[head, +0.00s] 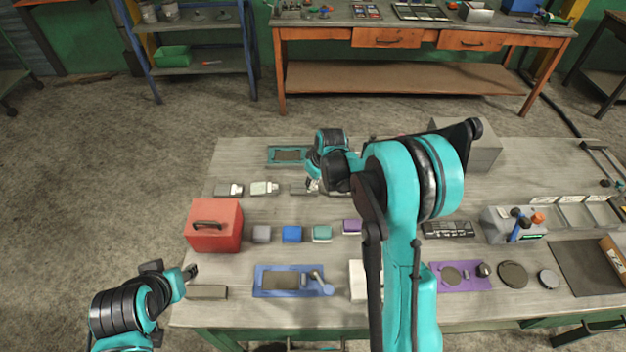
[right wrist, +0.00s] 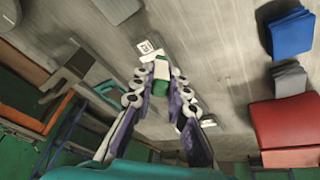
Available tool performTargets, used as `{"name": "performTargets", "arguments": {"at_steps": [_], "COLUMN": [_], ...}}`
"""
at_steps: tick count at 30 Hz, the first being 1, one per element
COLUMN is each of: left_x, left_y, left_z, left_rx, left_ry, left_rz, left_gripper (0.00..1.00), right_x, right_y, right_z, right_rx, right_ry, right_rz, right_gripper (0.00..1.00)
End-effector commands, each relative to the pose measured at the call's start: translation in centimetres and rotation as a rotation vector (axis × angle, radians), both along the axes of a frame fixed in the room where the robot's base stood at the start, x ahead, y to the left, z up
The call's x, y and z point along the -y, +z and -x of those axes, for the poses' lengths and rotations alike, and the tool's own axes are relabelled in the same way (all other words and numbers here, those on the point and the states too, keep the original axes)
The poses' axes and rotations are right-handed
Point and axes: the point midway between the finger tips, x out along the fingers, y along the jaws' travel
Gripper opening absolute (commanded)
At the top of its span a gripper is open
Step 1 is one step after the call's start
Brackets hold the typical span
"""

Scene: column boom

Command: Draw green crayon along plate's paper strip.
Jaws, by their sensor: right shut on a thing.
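My right gripper (right wrist: 160,85) is shut on a small green piece, seemingly the green crayon (right wrist: 160,88), with a pale part beyond it. In the head view my right gripper (head: 313,185) is small and partly hidden by my arm, above the row of small blocks.
A red box (head: 215,235) stands at the table's left side. Small grey, blue, green and purple blocks line the middle. A blue plate (head: 260,283) and a purple plate (head: 480,283) lie in front. A grey box (head: 480,150) stands behind my right arm.

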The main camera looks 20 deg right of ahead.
Motion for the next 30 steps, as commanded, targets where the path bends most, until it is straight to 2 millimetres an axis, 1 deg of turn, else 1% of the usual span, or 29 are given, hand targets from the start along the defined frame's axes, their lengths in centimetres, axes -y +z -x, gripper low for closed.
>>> {"name": "performTargets", "arguments": {"at_steps": [27, 30], "left_x": [0.0, 0.0], "left_y": [-1.5, -1.4], "left_z": [0.0, 0.0], "left_rx": [0.0, 0.0], "left_ry": [0.0, 0.0], "left_rz": [0.0, 0.0], "left_gripper": [0.4, 0.4], "right_x": [0.0, 0.0], "right_y": [-1.7, -1.6], "right_z": [0.0, -0.1], "right_rx": [0.0, 0.0], "right_ry": [0.0, 0.0], "right_rz": [0.0, 0.0], "right_gripper": [0.0, 0.0]}}
